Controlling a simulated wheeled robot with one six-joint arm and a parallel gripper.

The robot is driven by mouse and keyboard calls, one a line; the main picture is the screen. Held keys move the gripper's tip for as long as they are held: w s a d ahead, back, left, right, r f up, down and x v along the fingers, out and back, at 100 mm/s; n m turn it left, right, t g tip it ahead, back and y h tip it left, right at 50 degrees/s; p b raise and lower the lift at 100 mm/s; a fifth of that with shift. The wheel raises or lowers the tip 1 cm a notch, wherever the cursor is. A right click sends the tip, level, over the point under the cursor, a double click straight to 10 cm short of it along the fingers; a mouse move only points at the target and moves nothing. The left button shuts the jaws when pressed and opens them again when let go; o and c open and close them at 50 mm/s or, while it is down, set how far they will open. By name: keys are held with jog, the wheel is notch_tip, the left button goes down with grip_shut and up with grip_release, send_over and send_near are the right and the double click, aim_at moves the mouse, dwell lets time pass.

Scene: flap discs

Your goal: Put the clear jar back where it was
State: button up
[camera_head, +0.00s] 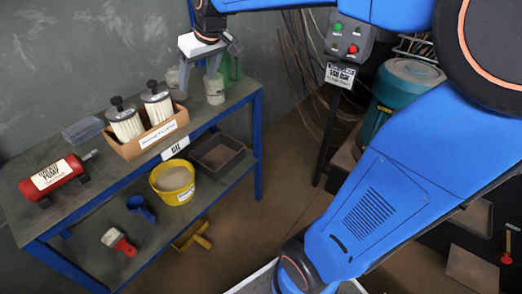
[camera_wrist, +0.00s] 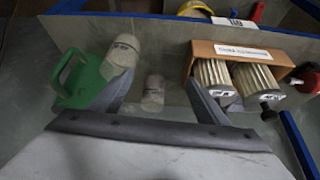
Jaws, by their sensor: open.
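Two small pale jars stand on the bench's top shelf, and I cannot tell for sure which is the clear jar. The front jar (camera_head: 214,89) has a pale label; in the wrist view it (camera_wrist: 122,50) shows beside my left finger. The rear jar (camera_head: 172,79) stands nearer the wall; in the wrist view it (camera_wrist: 153,92) shows between the spread fingers, beyond them. My gripper (camera_head: 208,58) is open above the jars, pointing down; in the wrist view its fingers (camera_wrist: 158,92) hold nothing. Whether a finger touches the front jar is unclear.
A green jug (camera_head: 232,66) stands close beside the front jar. A cardboard box (camera_head: 150,138) with two filter cartridges stands left of the jars. A yellow bucket (camera_head: 173,182) and dark tray (camera_head: 217,152) sit on the lower shelf.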

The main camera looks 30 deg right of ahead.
jog(key=s+d+f+m, duration=0.1)
jog(key=s+f, duration=0.3)
jog(key=s, duration=0.5)
jog(key=s+d+f+h, duration=0.1)
jog(key=s+f, duration=0.2)
jog(key=s, duration=0.6)
jog(key=s+d+f+m, duration=0.1)
jog(key=s+f, duration=0.3)
jog(key=s, duration=0.6)
jog(key=shift+d+f+m+g, duration=0.3)
jog(key=shift+d, duration=0.1)
